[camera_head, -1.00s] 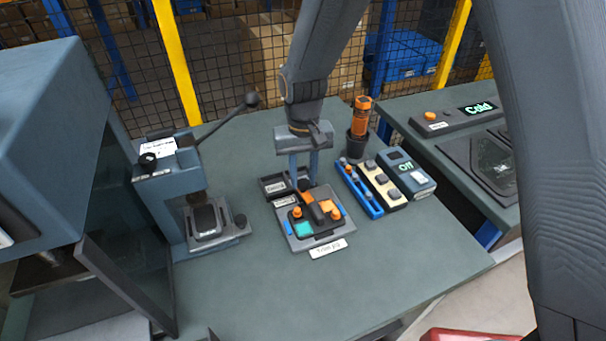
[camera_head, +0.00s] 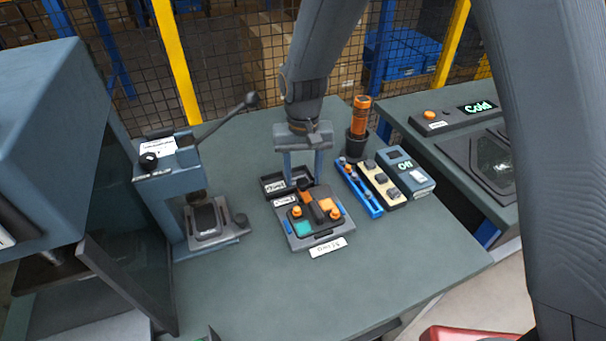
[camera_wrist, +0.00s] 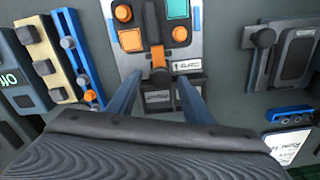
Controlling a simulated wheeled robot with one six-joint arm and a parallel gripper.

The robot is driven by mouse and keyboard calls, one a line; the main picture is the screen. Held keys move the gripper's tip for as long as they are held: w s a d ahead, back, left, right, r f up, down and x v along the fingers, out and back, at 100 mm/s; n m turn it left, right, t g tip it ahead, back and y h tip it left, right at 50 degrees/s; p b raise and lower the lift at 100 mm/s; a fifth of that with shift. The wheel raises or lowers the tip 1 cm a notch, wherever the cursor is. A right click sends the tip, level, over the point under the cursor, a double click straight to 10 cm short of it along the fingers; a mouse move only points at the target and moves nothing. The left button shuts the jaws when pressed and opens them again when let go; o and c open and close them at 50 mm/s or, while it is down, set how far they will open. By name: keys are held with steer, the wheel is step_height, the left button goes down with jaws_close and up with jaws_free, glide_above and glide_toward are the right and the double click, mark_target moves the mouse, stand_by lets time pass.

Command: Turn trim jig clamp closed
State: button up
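The trim jig (camera_head: 318,240) is a grey plate on the bench below my gripper, with a teal block, orange pads and knobs, and blue side strips. Its clamp lever (camera_head: 316,209) is a dark bar over the middle of the plate. In the wrist view the lever (camera_wrist: 157,30) runs toward me and has an orange part near its end. My gripper (camera_head: 303,182) is open, its two blue-grey fingers apart. In the wrist view, the gripper (camera_wrist: 158,76) has a finger on each side of the lever's near end, with gaps visible and nothing held.
A black tray (camera_head: 272,184) lies behind the jig. A lever press (camera_head: 170,185) stands left. A blue rack (camera_head: 359,190), beige button strip (camera_head: 384,187), "Off" box (camera_head: 420,178) and dark cup with an orange tool (camera_head: 361,115) stand right. The bench front is clear.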

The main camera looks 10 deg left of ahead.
mark_target(303, 181)
step_height(303, 181, up, 8)
steer(key=b, duration=0.2)
stand_by(0.5)
steer(key=shift+d+f, duration=0.1)
steer(key=shift+f, duration=0.05)
steer(key=s+d+f+m+b, duration=0.1)
steer(key=s+d, duration=0.2)
steer(key=d, duration=0.6)
steer(key=s+d+f+m+t+b, duration=0.1)
steer(key=s+d, duration=0.2)
steer(key=d, duration=0.7)
steer(key=s+d+f+m+b, duration=0.1)
steer(key=s+d, duration=0.3)
steer(key=d, duration=0.5)
steer(key=shift+d+f, duration=0.3)
steer(key=shift+f, duration=0.15)
